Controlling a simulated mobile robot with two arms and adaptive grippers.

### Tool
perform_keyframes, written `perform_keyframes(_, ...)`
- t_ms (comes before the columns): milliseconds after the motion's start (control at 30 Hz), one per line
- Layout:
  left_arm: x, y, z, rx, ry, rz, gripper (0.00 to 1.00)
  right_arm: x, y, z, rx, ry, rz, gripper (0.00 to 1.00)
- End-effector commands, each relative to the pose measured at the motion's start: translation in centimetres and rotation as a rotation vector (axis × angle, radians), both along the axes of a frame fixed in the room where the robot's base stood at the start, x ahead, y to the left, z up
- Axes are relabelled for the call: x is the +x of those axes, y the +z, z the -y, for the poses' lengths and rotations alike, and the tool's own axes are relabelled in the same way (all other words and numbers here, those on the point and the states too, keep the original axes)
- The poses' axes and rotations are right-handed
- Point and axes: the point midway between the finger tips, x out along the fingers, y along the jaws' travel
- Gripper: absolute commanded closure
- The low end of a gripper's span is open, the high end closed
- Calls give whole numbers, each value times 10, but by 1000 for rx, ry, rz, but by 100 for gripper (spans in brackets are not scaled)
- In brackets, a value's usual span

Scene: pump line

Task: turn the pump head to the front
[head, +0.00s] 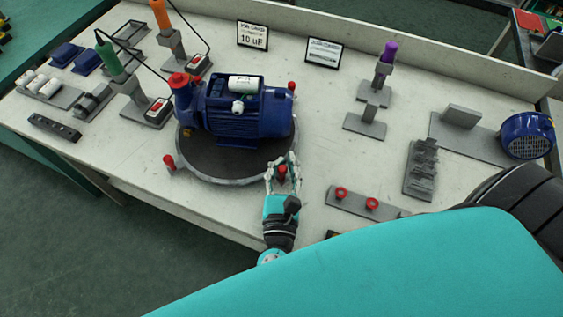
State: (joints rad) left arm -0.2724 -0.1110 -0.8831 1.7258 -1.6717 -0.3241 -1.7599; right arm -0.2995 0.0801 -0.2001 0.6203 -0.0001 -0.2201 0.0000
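A blue pump (240,118) lies on a round dark turntable (215,163) with a grey rim. Its head end (183,98), with red caps, points to the left in the picture. Red knobs stand at the turntable's rim: one at the left (169,161), one at the back right (291,87) and one at the front right (283,171). My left gripper (283,161) is at the front right knob, with its fingers spread on either side of it. Whether they touch the knob is too small to tell. My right gripper is not in view.
A grey plate with red buttons (357,203) lies right of my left gripper. Tool stands with a green-handled (109,59) and an orange-handled tool (160,14) stand left of the pump. A blue motor cover (527,135) is at the right. My teal arm link covers the lower right.

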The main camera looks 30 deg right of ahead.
Motion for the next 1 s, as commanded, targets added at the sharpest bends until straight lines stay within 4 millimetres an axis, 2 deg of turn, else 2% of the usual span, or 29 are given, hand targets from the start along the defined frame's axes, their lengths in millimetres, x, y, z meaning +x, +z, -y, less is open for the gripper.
perform_keyframes(33, -6, -5, 4, 2, -14, -10, 88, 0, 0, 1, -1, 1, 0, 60)
perform_keyframes(267, -4, -3, 3, 2, -9, -7, 58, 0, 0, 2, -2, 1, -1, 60)
perform_keyframes(533, -2, -1, 1, 1, -3, -3, 57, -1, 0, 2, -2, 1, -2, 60)
perform_keyframes(633, -8, -2, -2, 2, -4, -3, 57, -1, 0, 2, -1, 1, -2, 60)
perform_keyframes(767, -26, -2, -13, 4, -5, -3, 57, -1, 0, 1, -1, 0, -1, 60)
perform_keyframes(1000, -72, -2, -38, 3, -8, -6, 57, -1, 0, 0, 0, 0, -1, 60)
